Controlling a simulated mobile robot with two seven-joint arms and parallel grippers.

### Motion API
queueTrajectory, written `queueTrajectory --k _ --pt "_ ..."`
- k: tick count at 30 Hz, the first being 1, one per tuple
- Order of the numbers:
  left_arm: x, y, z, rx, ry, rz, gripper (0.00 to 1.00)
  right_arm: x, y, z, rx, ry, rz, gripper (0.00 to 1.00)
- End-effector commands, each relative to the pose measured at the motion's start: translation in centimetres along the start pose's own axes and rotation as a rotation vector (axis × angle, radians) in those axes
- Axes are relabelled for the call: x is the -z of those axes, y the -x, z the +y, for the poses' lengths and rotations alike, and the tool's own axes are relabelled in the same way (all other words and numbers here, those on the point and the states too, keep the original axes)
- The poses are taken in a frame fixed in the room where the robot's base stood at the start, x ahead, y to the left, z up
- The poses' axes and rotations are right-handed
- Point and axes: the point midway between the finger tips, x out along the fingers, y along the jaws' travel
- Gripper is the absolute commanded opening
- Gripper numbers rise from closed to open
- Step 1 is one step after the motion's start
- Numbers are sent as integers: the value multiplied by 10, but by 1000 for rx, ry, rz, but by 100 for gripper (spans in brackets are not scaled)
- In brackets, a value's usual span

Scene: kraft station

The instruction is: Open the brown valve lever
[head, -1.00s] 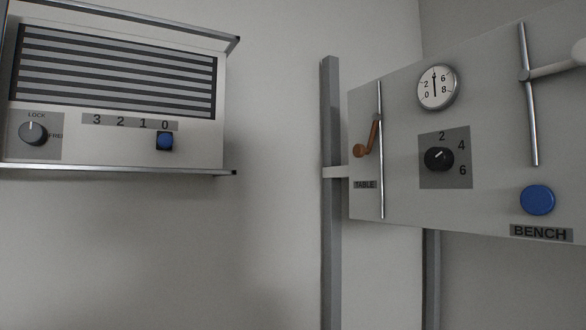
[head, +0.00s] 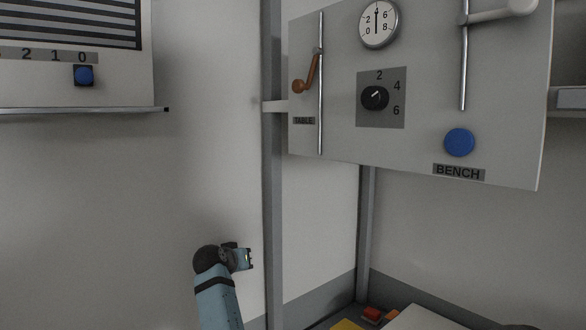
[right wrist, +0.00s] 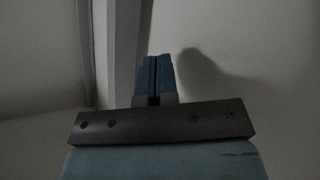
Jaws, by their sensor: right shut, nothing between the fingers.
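The brown valve lever (head: 311,70) is on the left part of the grey wall panel (head: 340,145), above the TABLE label. It hangs from a pivot on a thin vertical pipe and slants down to the left, ending in a round brown knob. My right gripper (head: 248,258) is low in the head view, well below and left of the lever, touching nothing. In the right wrist view its blue fingers (right wrist: 153,76) are shut together with nothing between them. The lever does not show in that view. My left gripper is not in view.
The panel also carries a gauge (head: 379,23), a black dial (head: 375,97), a blue knob (head: 459,142) and a white lever (head: 500,13). A grey post (head: 272,200) stands between my gripper and the panel. A slatted wall unit (head: 110,80) is at upper left.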

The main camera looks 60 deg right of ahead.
Motion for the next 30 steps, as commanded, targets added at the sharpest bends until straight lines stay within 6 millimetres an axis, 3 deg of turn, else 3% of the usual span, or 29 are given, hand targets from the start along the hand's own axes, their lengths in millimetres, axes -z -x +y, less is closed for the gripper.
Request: queueTrajectory --k 1,3,9,17,23,30 --pt "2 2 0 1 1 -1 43 23 3 12 -34 -57 -40 0" --pt "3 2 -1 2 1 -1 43 43 5 27 -83 -120 -98 0" --pt "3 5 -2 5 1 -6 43 92 19 65 -190 -289 -267 0" --pt "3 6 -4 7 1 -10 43 155 51 101 -276 -462 -474 0" --pt "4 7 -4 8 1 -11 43 211 89 124 -307 -553 -612 0" --pt "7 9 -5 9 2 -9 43 291 161 164 -308 -625 -756 0"
